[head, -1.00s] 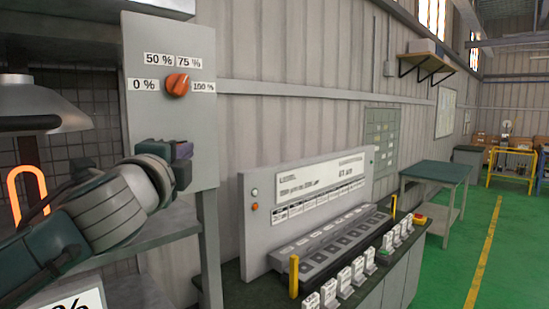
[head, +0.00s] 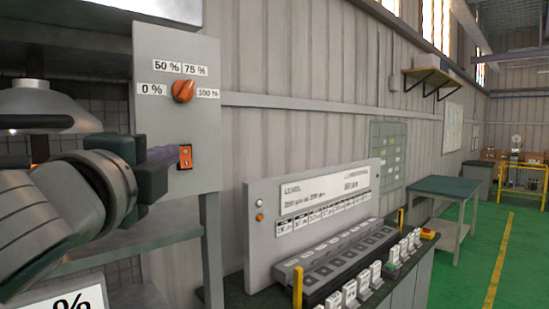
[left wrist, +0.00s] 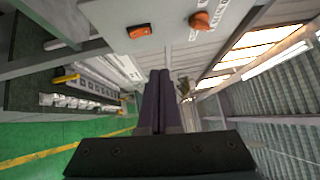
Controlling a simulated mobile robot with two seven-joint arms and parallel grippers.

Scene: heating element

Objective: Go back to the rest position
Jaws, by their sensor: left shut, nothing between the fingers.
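My left gripper (head: 168,153) is in front of the grey control panel (head: 160,60), and its dark purple fingers are shut with nothing between them. The fingers also show shut in the left wrist view (left wrist: 160,78). An orange rocker switch (head: 185,157) shows just right of the fingertips, and in the left wrist view (left wrist: 139,31) it is clear of them. An orange knob (head: 183,91) sits higher on the panel among the 0, 50, 75 and 100 % labels. My right gripper is not in view.
A metal lamp-like hood (head: 45,108) is at the left, with an orange glow mostly hidden behind my left arm. A grey test console (head: 262,260) with yellow posts stands right of the panel. A green-topped table (head: 445,188) is farther back. Green floor (head: 520,260) is open at the right.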

